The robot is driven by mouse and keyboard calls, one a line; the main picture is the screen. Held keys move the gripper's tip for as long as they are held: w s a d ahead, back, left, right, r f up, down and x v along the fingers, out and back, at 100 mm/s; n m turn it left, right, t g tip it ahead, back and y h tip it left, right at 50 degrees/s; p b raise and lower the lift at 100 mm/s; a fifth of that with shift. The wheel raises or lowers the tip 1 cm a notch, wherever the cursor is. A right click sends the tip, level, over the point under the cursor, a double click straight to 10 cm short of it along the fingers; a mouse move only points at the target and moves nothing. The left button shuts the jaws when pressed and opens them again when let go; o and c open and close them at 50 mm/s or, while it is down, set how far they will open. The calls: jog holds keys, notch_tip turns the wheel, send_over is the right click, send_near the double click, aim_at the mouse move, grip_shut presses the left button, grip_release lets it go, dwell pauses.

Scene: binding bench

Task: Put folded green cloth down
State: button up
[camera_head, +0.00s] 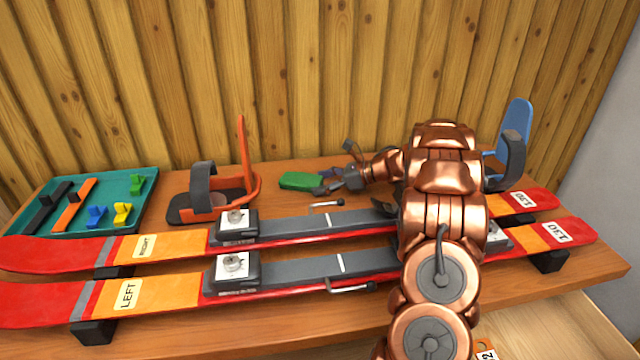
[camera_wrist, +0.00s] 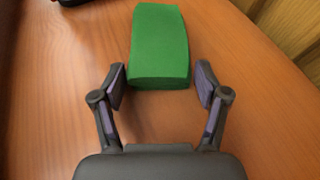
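The folded green cloth (camera_head: 301,181) lies on the wooden bench behind the skis, near the wall. In the wrist view the cloth (camera_wrist: 160,45) is a green block resting flat on the wood. My gripper (camera_head: 333,181) reaches in from the right, low over the bench. In the wrist view my gripper's fingers (camera_wrist: 161,86) are spread apart, with the cloth's near end at the fingertips, between them. A gap shows on each side, so the fingers do not appear to press on it.
Two red and orange skis (camera_head: 150,298) lie across the bench in front. An orange binding (camera_head: 220,200) stands left of the cloth, and a blue one (camera_head: 512,140) stands at right. A teal tray (camera_head: 60,222) holds small parts at far left. A wooden wall stands close behind.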

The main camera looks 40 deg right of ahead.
jog(key=o, duration=0.3)
jog(key=shift+r, duration=0.1)
